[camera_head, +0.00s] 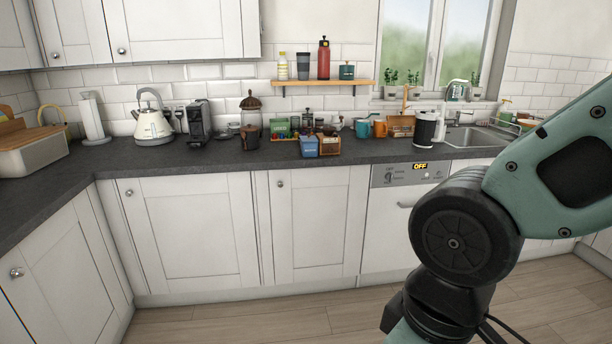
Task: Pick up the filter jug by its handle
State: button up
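What looks like the filter jug (424,130) stands upright on the slate worktop (370,150), left of the sink. It has a dark body with a pale top and a pale part on its right side that may be its handle; it is too small to be sure. My gripper is out of view.
Orange and teal mugs (379,129) and a wooden box (400,126) stand left of the jug. A tap and the sink (478,137) lie to its right. Blue and brown boxes (309,147) are near the worktop's front edge. The floor (250,320) is clear.

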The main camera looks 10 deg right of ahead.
aim_at(426, 121)
jog(key=i+z, duration=0.1)
jog(key=i, duration=0.5)
jog(key=i+j+z, duration=0.15)
jog(key=i, duration=0.45)
jog(key=i+j+z, duration=0.1)
jog(key=i, duration=0.55)
jog(key=i+j+z, duration=0.25)
jog(key=i+z, duration=0.2)
jog(key=i+j+z, duration=0.8)
jog(key=j+z, duration=0.15)
